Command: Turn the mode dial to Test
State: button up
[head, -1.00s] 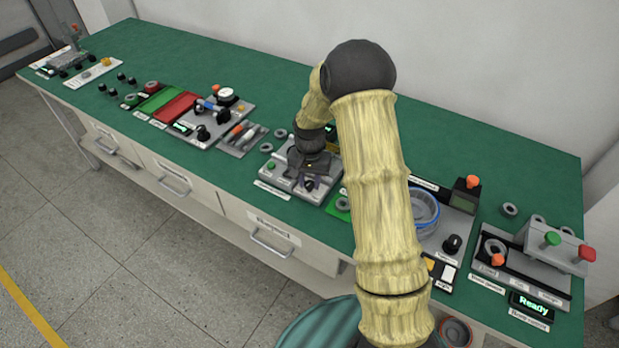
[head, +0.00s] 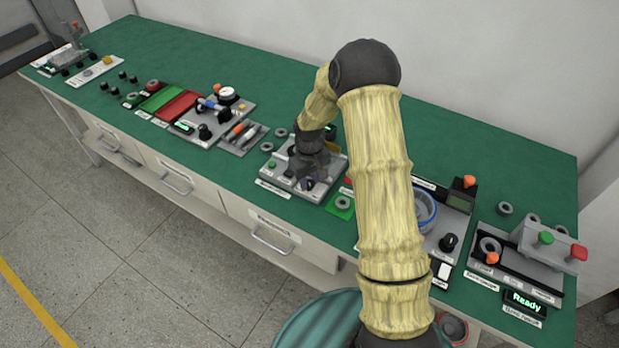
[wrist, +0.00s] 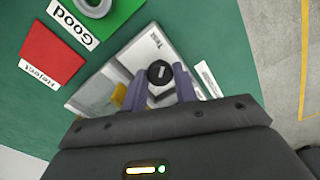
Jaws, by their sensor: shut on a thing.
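The mode dial (wrist: 160,72) is a small round black knob with a pale mark on its top, on a light grey panel (wrist: 93,92). A printed label that seems to read Test (wrist: 155,38) lies just beyond it. My gripper (wrist: 157,80) has its two purple fingers on either side of the dial, shut on it. In the head view my gripper (head: 307,182) is low over the grey station (head: 271,178) in the middle of the bench. There the dial is hidden by the gripper.
A green Good pad (wrist: 116,14) with a grey ring and a red Reject pad (wrist: 50,55) lie beside the panel. The green bench (head: 475,165) carries other stations on both sides. Open bench lies behind my arm.

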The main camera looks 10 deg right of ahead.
aim_at(309, 183)
jog(key=shift+n, duration=0.3)
jog(key=o, duration=1)
jog(key=shift+c, duration=0.2)
jog(key=shift+r, duration=0.1)
notch_tip(309, 183, up, 17)
jog(key=shift+r+b, duration=0.15)
jog(key=shift+b, duration=0.3)
